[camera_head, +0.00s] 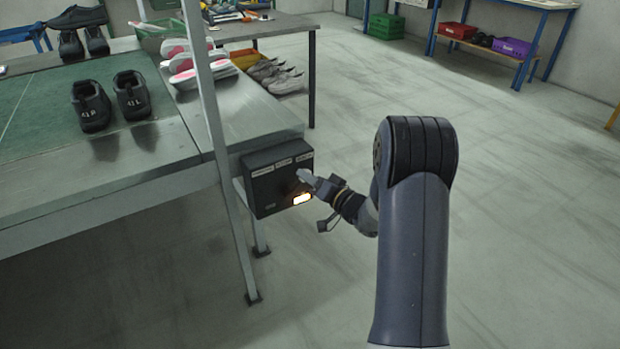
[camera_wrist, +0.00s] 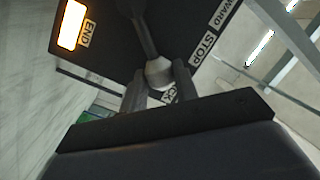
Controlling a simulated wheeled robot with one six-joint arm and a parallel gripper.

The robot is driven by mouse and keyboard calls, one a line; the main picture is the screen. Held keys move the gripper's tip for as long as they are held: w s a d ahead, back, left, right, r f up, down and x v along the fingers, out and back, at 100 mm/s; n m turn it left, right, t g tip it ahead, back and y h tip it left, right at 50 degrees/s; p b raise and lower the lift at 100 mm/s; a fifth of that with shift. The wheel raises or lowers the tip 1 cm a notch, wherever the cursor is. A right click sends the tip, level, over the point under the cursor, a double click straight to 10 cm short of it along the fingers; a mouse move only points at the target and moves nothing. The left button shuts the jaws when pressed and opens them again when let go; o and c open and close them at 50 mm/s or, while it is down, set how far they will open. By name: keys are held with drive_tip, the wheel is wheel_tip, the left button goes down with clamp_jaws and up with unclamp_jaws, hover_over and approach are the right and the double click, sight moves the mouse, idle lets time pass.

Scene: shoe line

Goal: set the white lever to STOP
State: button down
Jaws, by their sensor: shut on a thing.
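A dark control box (camera_head: 262,200) hangs at the end of the steel table, with several white labels along its top edge. In the wrist view the box (camera_wrist: 108,35) carries a lever with a dark stem and a whitish knob (camera_wrist: 158,72). The knob sits between the two fingers of my gripper (camera_wrist: 160,86), which is shut on it. The STOP label (camera_wrist: 202,48) lies right of the knob. The lever points closer to a partly hidden label ending in "CK" (camera_wrist: 170,96). In the head view my gripper (camera_head: 307,178) is at the box front and hides the lever.
A lit lamp (camera_head: 302,198) glows low on the box, beside an END label (camera_wrist: 86,33) in the wrist view. A thin steel post (camera_head: 212,120) stands left of the box. Black shoes (camera_head: 131,95) stand on the table (camera_head: 150,145).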

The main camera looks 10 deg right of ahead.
idle(0.4)
drive_tip(key=n, duration=0.1)
drive_tip(key=a+r+n, duration=0.1)
drive_tip(key=a+n, duration=0.1)
drive_tip(key=n, duration=0.1)
drive_tip(key=shift+s+a+r+g, duration=0.15)
drive_tip(key=shift+s+r+g, duration=0.1)
drive_tip(key=shift+s+g, duration=0.15)
drive_tip(key=shift+s+a+r+n+h+b, duration=0.2)
drive_tip(key=shift+a+n+h+b, duration=0.15)
drive_tip(key=shift+a+n, duration=0.35)
drive_tip(key=shift+s+a+r+n+h+b, duration=0.15)
drive_tip(key=shift+a+n+h+b, duration=0.25)
drive_tip(key=shift+n, duration=0.5)
drive_tip(key=shift+a+f, duration=0.1)
drive_tip(key=c, duration=1.1)
unclamp_jaws()
drive_tip(key=shift+s, duration=0.1)
